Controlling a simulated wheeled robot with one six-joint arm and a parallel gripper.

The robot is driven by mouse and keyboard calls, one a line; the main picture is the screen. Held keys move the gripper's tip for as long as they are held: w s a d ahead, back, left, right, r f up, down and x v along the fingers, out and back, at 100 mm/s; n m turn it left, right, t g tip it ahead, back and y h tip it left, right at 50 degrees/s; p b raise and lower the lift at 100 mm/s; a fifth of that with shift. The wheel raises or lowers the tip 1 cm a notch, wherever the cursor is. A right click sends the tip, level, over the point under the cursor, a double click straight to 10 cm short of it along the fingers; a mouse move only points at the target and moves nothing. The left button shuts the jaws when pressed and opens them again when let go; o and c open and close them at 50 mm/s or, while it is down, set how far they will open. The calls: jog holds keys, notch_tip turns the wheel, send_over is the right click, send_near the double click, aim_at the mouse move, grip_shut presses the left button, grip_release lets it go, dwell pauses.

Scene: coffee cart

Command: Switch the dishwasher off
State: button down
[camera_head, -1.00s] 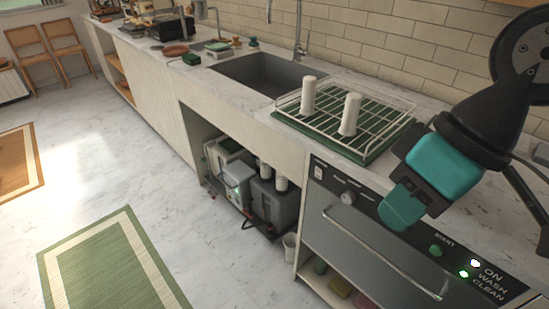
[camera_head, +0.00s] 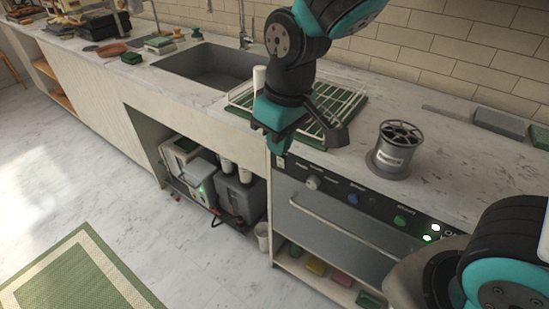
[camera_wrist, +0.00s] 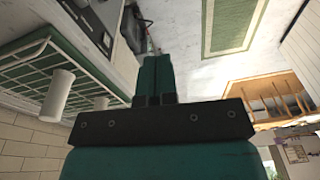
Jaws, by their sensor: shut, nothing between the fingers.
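The dishwasher (camera_head: 330,232) stands under the counter, its door closed, with a dark control panel along its top. A small white switch (camera_head: 281,162) sits at the panel's left end; its position is too small to tell. Right of it are a grey knob (camera_head: 313,183), a blue button (camera_head: 352,198) and a green button (camera_head: 400,220). A white lamp (camera_head: 436,227) and a green lamp (camera_head: 427,238) are lit at the right end. My gripper (camera_head: 280,143) is shut and empty, just above the white switch in the picture; contact cannot be told. In the wrist view its fingers (camera_wrist: 158,75) are together.
A wire dish rack (camera_head: 245,97) with a white cup (camera_head: 259,78) stands on the counter behind my gripper. A grey round holder (camera_head: 391,150) stands to the right on the counter. The sink (camera_head: 205,66) is to the left.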

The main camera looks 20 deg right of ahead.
aim_at(281, 162)
jog(key=w+a+f+t+h+p, duration=0.1)
jog(key=w+f+h, duration=0.4)
jog(key=w+f, duration=0.7)
jog(key=shift+w+a+f+n+t, duration=0.2)
jog(key=shift+f+n+t, duration=0.2)
jog(key=shift+f+t, duration=0.15)
jog(key=shift+f, duration=0.1)
jog(key=shift+w+d+f+p, duration=0.6)
jog(key=shift+w+d+f, duration=0.2)
jog(key=shift+d+f, duration=0.45)
jog(key=shift+w+d+f+p, duration=0.7)
jog(key=shift+d+f, duration=0.25)
jog(key=shift+f, duration=0.6)
jog(key=shift+w+d+f+p, duration=0.5)
jog(key=shift+w+d+f, duration=0.35)
jog(key=shift+d+f, duration=0.4)
